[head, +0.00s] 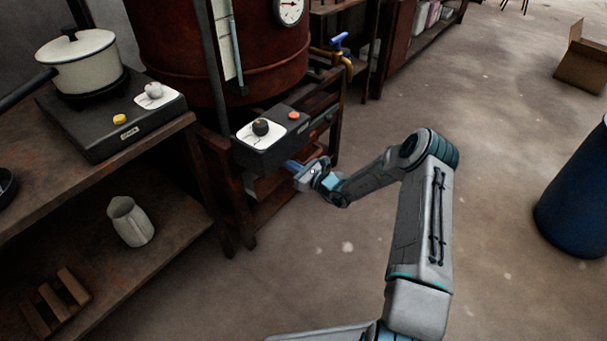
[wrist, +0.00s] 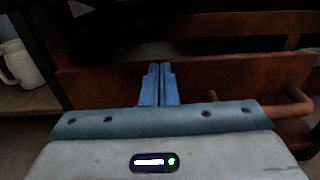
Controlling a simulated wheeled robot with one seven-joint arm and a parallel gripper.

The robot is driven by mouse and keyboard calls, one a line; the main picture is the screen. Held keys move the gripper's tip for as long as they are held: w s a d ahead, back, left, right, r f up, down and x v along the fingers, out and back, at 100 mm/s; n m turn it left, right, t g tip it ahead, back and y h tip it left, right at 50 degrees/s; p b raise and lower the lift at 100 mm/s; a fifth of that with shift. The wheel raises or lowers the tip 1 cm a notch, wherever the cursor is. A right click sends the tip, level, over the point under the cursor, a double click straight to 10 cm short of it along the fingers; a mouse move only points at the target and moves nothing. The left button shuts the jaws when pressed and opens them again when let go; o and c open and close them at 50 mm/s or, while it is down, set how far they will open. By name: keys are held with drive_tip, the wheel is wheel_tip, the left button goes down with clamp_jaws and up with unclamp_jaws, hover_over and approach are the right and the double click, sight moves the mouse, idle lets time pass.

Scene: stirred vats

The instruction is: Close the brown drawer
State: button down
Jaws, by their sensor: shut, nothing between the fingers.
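The brown drawer (wrist: 225,82) shows in the wrist view as a wide reddish-brown front panel across the middle. Its bar handle (wrist: 292,108) sticks out at the right, partly hidden behind my gripper's body. My gripper (wrist: 158,82) has its two blue fingers pressed together with nothing between them. The fingertips are in front of the panel, left of the handle; I cannot tell whether they touch it. In the head view my gripper (head: 292,166) is low beside the stand, just under the black control box. The drawer is mostly hidden there, and how far it stands out is unclear.
The black control box (head: 272,147) with knobs sits above my gripper, in front of a rusty vat (head: 270,65). A wooden bench (head: 160,150) with a hotplate, pot and metal jug (head: 131,222) is at left. A blue barrel (head: 580,200) stands right. The floor between is clear.

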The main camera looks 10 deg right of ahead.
drive_tip(key=shift+w+a, duration=0.5)
drive_tip(key=shift+a, duration=0.05)
drive_tip(key=shift+s+d, duration=0.1)
